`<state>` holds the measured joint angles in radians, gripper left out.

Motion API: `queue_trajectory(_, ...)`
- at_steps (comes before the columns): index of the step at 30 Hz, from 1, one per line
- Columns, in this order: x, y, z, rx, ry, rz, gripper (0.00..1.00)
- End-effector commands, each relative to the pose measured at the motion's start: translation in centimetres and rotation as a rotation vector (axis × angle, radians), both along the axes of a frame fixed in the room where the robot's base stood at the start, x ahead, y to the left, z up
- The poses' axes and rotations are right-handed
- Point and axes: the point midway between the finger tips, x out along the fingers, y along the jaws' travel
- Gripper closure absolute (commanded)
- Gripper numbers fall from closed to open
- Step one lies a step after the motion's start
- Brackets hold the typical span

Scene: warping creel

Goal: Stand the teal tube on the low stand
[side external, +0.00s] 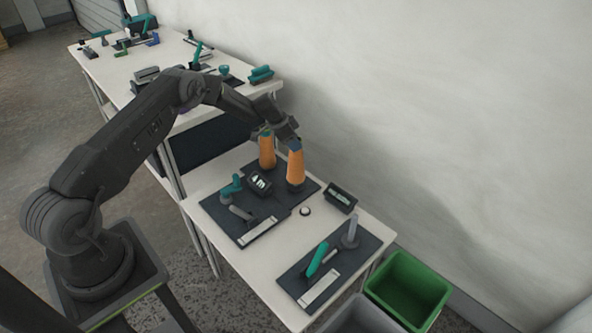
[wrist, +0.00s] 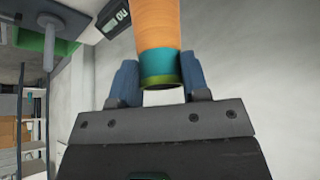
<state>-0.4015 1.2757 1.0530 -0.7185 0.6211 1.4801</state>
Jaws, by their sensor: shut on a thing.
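My gripper (wrist: 157,88) is shut on the teal end of a tube (wrist: 160,80) wound with orange yarn (wrist: 158,35). In the side external view this orange package (side external: 296,170) hangs or stands upright below my gripper, over the far mat's right edge; I cannot tell whether it touches down. A second orange package (side external: 267,152) with a teal tip stands just left of it. A grey post on a round base (side external: 350,240), possibly the low stand, is on the near mat; a grey post also shows in the wrist view (wrist: 47,45).
The far dark mat (side external: 270,218) carries a small dark box (side external: 259,183) and a teal-topped piece (side external: 231,186). A green bin (side external: 409,288) stands beyond the table's edge. White tabletop between the mats is mostly clear.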

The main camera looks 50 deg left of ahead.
Motion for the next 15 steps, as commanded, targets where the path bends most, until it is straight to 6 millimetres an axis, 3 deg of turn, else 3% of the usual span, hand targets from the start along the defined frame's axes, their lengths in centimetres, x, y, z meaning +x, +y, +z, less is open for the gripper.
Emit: queue_trajectory(15, 0.0, 0.0, 5.1, 0.000, -0.001, -0.001, 0.84)
